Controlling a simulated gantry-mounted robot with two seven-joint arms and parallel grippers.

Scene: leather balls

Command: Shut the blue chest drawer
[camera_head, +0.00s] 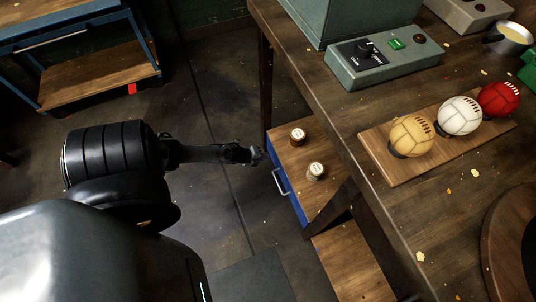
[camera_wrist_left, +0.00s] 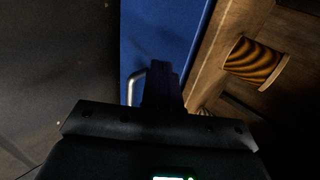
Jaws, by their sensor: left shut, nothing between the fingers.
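The blue drawer front (camera_head: 290,193) with a pale metal handle (camera_head: 280,182) shows below the workbench, left of its leg. Two small spools (camera_head: 298,135) (camera_head: 316,170) are on the wooden surface behind the front. How far the drawer stands out cannot be told. My left gripper (camera_head: 257,155) is shut and empty, at the far end of the blue front. In the left wrist view the blue front (camera_wrist_left: 165,25) is close ahead, and the handle (camera_wrist_left: 133,88) is just left of my gripper's fingers (camera_wrist_left: 162,82). Contact cannot be made out. My right gripper is out of view.
The workbench (camera_head: 400,220) overhangs on the right, with a wooden rack (camera_head: 390,170) of three balls and a green control box (camera_head: 385,62). A blue-framed shelf (camera_head: 95,85) stands at upper left. The dark floor (camera_head: 215,85) between them is clear.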

